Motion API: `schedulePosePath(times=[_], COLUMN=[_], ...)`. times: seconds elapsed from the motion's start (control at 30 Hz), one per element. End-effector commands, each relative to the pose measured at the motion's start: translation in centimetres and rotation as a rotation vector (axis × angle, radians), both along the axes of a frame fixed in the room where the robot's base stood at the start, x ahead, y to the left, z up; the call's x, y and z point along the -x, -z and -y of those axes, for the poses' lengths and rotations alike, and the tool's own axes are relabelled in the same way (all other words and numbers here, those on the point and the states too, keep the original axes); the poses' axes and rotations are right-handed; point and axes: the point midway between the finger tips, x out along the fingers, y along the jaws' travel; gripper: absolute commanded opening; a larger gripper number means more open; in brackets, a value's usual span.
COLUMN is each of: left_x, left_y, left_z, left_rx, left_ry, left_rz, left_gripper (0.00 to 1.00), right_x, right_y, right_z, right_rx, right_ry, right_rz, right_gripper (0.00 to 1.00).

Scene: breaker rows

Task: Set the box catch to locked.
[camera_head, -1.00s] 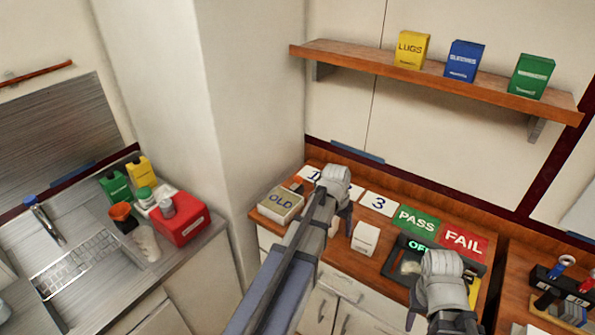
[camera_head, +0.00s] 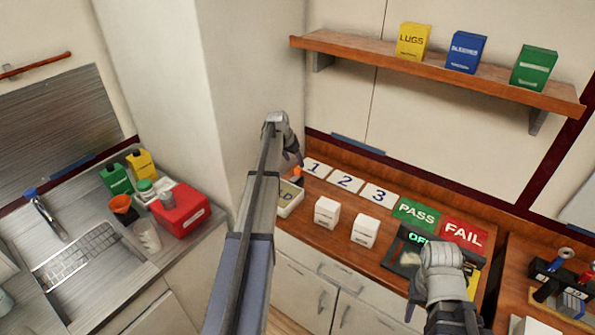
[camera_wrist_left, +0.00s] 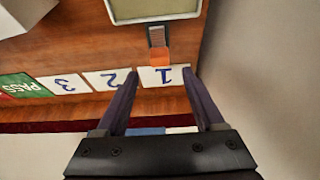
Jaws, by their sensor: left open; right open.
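The catch shows as an orange tab (camera_wrist_left: 159,57) on a short grey track at the edge of the OLD box (camera_wrist_left: 155,18). In the head view the orange tab (camera_head: 297,172) is partly seen beside the left gripper, and the OLD box (camera_head: 290,203) is partly hidden by my left arm. My left gripper (camera_wrist_left: 160,75) is open, its fingertips on either side of the tab in the picture; I cannot tell whether they touch it. My right gripper (camera_head: 440,285) is open and empty in front of the tester with the OFF display (camera_head: 412,240).
Cards 1, 2 (camera_head: 344,181) and 3 lie along the back of the counter, beside the green PASS (camera_head: 416,212) and red FAIL (camera_head: 464,234) plates. Two white blocks (camera_head: 327,212) stand on the counter. A wall (camera_wrist_left: 265,70) rises close to the left gripper. A shelf (camera_head: 430,75) hangs above.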

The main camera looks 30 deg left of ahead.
Motion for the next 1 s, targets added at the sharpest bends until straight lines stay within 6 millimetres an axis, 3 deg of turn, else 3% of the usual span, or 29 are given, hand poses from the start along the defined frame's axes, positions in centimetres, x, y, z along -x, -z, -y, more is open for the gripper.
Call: schedulePosePath(times=[0.43,0.83,1.0], left_x=[-2.2,-2.6,-2.6], left_y=[5.7,6.2,6.2], left_z=[0.2,0.3,0.3], left_rx=[0.000,0.000,0.000], left_ry=[0.001,0.000,0.000], left_rz=[0.000,0.000,-0.001], left_gripper=[0.70,0.70,0.52], right_x=[0.0,0.0,0.0], right_y=[5.7,6.1,6.1], right_z=[0.0,0.0,0.0], right_rx=[0.000,0.000,0.000], right_ry=[0.002,0.002,0.002], right_rz=[0.000,0.000,0.000], right_gripper=[0.50,0.50,0.50])
